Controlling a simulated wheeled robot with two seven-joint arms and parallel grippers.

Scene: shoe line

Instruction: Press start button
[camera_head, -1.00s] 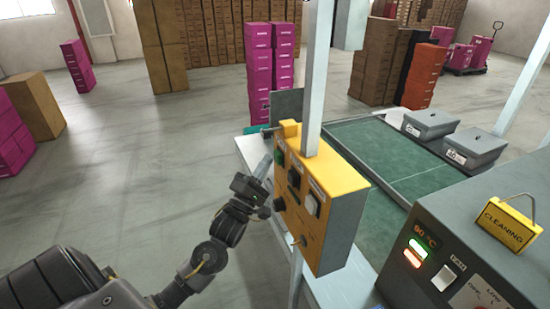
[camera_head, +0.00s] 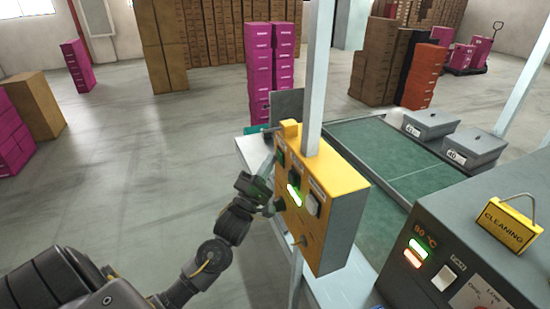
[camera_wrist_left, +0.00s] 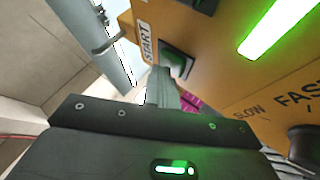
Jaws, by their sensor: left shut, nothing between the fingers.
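The yellow control box (camera_head: 335,181) is fixed to a pale post. Its start button (camera_wrist_left: 177,62) is a green button in a dark frame beside the START label (camera_wrist_left: 146,42) in the left wrist view. My left gripper (camera_head: 269,163) is shut and empty, its fingertips right at the start button and partly in front of it. In the wrist view the closed fingers (camera_wrist_left: 162,82) reach the button's edge; I cannot tell whether they press on it. A green light (camera_head: 294,194) glows on the box. My right gripper is not in view.
A dark knob (camera_wrist_left: 304,143) with SLOW and FAST labels sits on the box's face. The post (camera_head: 315,75) rises above the box. A green conveyor (camera_head: 400,160) lies behind it. A grey machine (camera_head: 460,235) with a CLEANING sign (camera_head: 508,222) stands at right.

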